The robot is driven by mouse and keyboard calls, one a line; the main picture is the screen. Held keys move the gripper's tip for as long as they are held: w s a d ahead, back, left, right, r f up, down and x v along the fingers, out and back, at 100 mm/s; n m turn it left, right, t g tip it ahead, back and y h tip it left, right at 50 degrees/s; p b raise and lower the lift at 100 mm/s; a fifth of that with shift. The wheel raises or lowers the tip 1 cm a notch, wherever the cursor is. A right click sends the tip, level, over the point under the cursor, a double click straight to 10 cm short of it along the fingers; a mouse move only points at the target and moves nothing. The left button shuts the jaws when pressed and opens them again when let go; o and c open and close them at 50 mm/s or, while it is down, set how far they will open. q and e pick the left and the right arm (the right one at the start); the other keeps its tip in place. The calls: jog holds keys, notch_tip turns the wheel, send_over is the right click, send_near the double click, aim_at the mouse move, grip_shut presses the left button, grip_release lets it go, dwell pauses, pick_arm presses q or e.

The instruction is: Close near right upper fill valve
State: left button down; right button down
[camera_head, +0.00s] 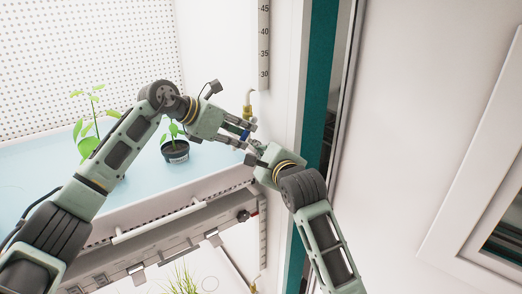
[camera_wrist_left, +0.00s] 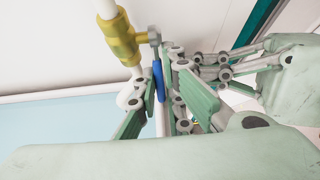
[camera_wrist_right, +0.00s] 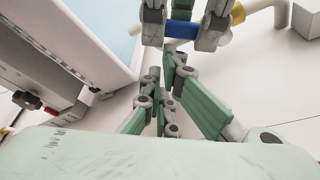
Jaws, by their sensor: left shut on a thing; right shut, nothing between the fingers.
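The fill valve has a yellow body (camera_wrist_left: 120,38) on a white pipe and a flat blue handle (camera_wrist_left: 158,80). In the head view the yellow fitting (camera_head: 248,108) is on the chamber's right wall, and the blue handle (camera_head: 245,135) is mostly hidden by the fingers. My left gripper (camera_head: 250,129) is shut on the blue handle. In the right wrist view the handle (camera_wrist_right: 181,29) shows between the left gripper's fingers. My right gripper (camera_head: 252,151) is shut and empty, just below and very close to the left one. Whether they touch is unclear.
The upper blue tray (camera_head: 40,160) holds a potted plant (camera_head: 175,150) and a taller plant (camera_head: 88,140) behind my left arm. A ruler strip (camera_head: 264,45) and the chamber's door frame (camera_head: 318,90) stand close to the right.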

pick_arm(q)
jog(key=shift+w+a+r, duration=0.1)
jog(key=shift+w+r, duration=0.05)
jog(key=shift+r, duration=0.25)
pick_arm(e)
jog(key=shift+w, duration=0.25)
jog(key=shift+s+a+r+m+g, duration=0.25)
jog(key=shift+s+a+m+g, duration=0.1)
jog(key=shift+a+m, duration=0.2)
pick_arm(q)
jog(key=c, duration=2)
grip_release()
jog(key=shift+f, duration=0.1)
jog(key=shift+o, duration=0.7)
jog(key=shift+f, duration=0.15)
pick_arm(e)
jog(key=shift+a, duration=0.2)
